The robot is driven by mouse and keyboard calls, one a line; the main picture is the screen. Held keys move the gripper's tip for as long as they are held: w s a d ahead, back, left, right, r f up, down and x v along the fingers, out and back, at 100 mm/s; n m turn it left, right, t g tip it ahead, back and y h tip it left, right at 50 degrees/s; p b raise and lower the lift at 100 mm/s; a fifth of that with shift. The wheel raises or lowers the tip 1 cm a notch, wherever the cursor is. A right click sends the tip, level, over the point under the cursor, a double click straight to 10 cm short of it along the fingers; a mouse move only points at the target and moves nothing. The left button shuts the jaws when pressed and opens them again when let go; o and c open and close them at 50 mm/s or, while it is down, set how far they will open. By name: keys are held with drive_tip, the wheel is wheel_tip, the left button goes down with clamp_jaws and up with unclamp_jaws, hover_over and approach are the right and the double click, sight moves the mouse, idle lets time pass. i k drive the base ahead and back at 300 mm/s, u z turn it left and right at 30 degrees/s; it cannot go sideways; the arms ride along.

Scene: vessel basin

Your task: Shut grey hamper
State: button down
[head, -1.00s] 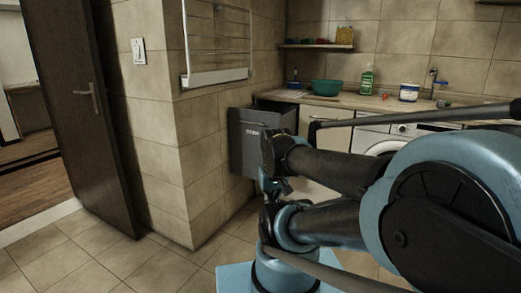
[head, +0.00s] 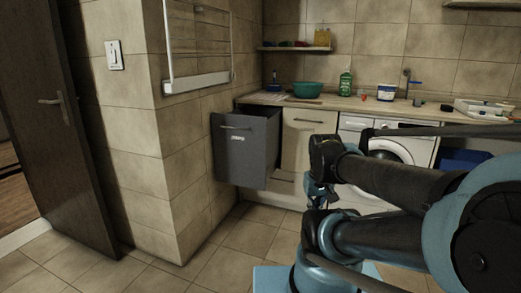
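The grey hamper (head: 243,155) is a dark grey pull-out unit under the left end of the counter, beside the tiled wall. It stands open, pulled forward out of the cabinet line, with its top edge and side showing. Its front has a thin handle near the top and a small pale label. My arm reaches in from the right. Its far end, where my gripper (head: 320,192) seems to be, is small and dark, in front of the cabinets to the right of the hamper in the picture. It appears apart from the hamper. Its fingers cannot be made out.
A light cabinet door (head: 303,140) and a washing machine (head: 392,145) stand right of the hamper. The counter holds a green bowl (head: 307,89) and a green bottle (head: 345,83). A tiled wall corner (head: 160,160) juts out at left. Floor before the hamper is clear.

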sight(247, 139)
drive_tip(key=z, duration=0.15)
drive_tip(key=i, duration=1)
drive_tip(key=u, duration=0.05)
